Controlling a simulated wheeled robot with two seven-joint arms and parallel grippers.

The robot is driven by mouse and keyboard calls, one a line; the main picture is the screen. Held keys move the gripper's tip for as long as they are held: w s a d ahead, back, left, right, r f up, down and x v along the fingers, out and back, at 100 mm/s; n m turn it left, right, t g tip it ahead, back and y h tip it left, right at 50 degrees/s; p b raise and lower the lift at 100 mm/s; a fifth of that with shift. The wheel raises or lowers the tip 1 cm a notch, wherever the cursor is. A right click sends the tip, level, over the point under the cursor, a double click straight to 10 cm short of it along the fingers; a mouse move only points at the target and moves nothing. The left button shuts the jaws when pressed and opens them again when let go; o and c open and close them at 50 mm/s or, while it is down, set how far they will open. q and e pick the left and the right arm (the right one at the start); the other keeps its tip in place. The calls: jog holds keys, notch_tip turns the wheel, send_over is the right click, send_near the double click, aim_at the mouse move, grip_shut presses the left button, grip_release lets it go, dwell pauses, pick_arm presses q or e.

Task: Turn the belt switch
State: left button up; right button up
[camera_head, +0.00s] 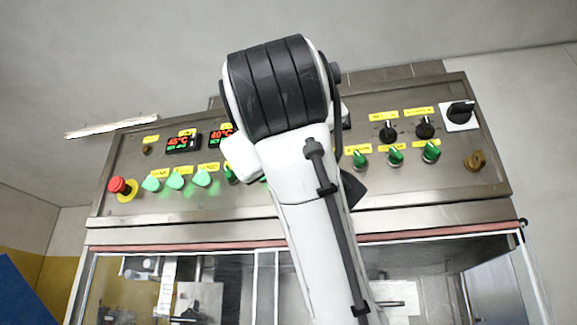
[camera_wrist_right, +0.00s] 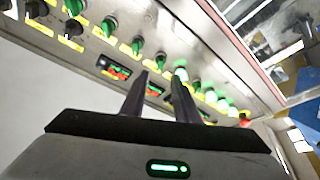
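The steel control panel (camera_head: 330,204) carries several knobs and switches, and the labels are too small to read, so I cannot tell which is the belt switch. Green-tipped knobs (camera_head: 395,157), black knobs (camera_head: 425,127) and a large black rotary switch (camera_head: 460,113) sit on its right side. My arm covers the panel's middle and hides some controls. In the right wrist view, my right gripper (camera_wrist_right: 160,76) has its two dark fingers apart, pointing at the panel beside green knobs (camera_wrist_right: 137,46), with nothing between them. My left gripper is not in view.
A red emergency button (camera_head: 119,185), lit green buttons (camera_head: 176,180) and red-green displays (camera_head: 184,143) are on the panel's left. A brass key switch (camera_head: 475,160) is at its right end. Below the panel is a glazed cabinet (camera_head: 225,285).

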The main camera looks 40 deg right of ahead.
jog(key=p+x, duration=0.1)
jog(key=x, duration=0.8)
grip_shut()
